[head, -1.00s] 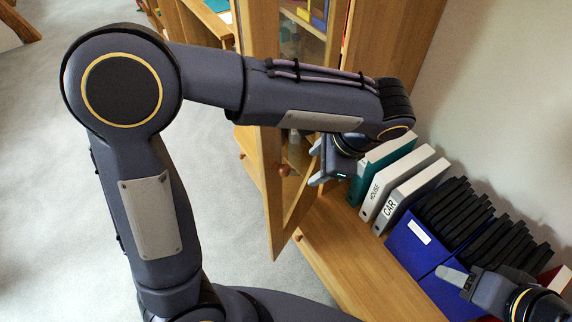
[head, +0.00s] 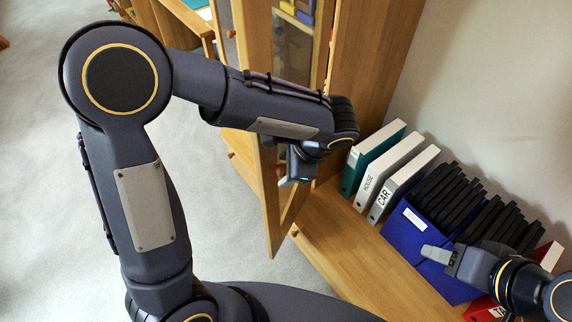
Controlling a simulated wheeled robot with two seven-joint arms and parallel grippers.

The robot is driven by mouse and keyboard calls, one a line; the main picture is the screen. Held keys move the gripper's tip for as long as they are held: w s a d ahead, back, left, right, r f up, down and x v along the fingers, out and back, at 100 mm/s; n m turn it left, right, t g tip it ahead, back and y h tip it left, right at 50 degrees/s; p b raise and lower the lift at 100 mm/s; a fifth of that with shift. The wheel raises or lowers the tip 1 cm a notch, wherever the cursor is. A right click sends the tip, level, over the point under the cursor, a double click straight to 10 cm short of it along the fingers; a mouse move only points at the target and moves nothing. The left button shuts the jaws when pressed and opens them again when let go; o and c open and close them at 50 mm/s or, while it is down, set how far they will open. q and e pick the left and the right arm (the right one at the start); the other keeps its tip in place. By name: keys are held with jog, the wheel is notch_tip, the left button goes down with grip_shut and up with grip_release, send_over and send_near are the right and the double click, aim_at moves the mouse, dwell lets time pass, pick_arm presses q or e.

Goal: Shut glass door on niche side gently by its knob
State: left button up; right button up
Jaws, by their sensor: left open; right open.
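The glass door (head: 271,215) is a wooden frame with a glass pane and stands ajar at the cabinet's front. My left gripper (head: 287,172) is open beside the lower part of the door, on its right side in the head view. The door's knob is not clearly visible; the gripper and forearm cover that area, and I cannot tell whether they touch. My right gripper (head: 436,255) is open and empty above the low shelf, in front of a blue box.
The low wooden shelf (head: 338,242) holds a teal binder (head: 368,160), white binders (head: 405,185), and a blue box (head: 408,238) of black folders. A red binder (head: 484,309) lies near my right arm. Grey floor (head: 215,225) is clear left of the door.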

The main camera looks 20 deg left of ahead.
pick_arm(q)
jog(key=shift+f, duration=0.1)
grip_shut()
dwell(0.3)
jog(key=shift+a, duration=0.1)
